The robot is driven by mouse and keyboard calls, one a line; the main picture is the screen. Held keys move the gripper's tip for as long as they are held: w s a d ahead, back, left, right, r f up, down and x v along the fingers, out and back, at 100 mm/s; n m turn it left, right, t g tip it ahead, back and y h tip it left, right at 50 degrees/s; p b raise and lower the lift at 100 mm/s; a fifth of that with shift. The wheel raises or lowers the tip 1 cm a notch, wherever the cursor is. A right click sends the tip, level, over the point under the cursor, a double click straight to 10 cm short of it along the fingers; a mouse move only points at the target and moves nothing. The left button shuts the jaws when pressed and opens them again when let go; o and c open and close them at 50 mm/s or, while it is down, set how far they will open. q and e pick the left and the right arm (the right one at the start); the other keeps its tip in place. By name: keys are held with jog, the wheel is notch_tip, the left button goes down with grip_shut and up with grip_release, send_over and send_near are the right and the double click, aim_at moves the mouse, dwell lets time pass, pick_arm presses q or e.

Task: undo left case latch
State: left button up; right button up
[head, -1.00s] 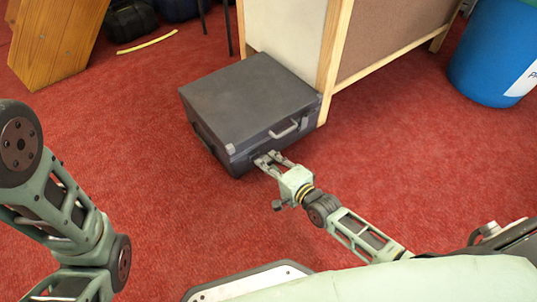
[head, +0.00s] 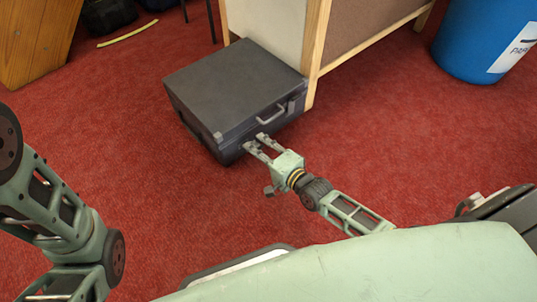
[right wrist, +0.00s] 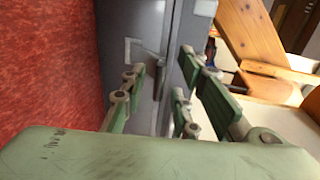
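The dark grey case (head: 235,85) lies flat on the red carpet with its lid shut. Its handle (head: 271,113) is on the front face. My right gripper (head: 255,142) is at the front face, left of the handle, with its fingers apart and nothing seen between them. In the right wrist view the open fingers (right wrist: 158,78) point at the case front (right wrist: 152,22). A small metal latch (right wrist: 131,48) shows there just beyond the fingertips; whether they touch it I cannot tell. In the head view the fingers hide this latch. My left gripper is out of view; only left arm links show.
A wood-framed panel unit (head: 316,50) stands right behind the case. A blue bin (head: 475,40) is at the upper right. A wooden piece (head: 35,40) and a yellow strip (head: 127,34) are at the upper left. Carpet left of the case is clear.

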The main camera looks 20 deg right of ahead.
jog(key=v, duration=1.1)
jog(key=shift+s, duration=0.2)
jog(key=shift+r, duration=0.1)
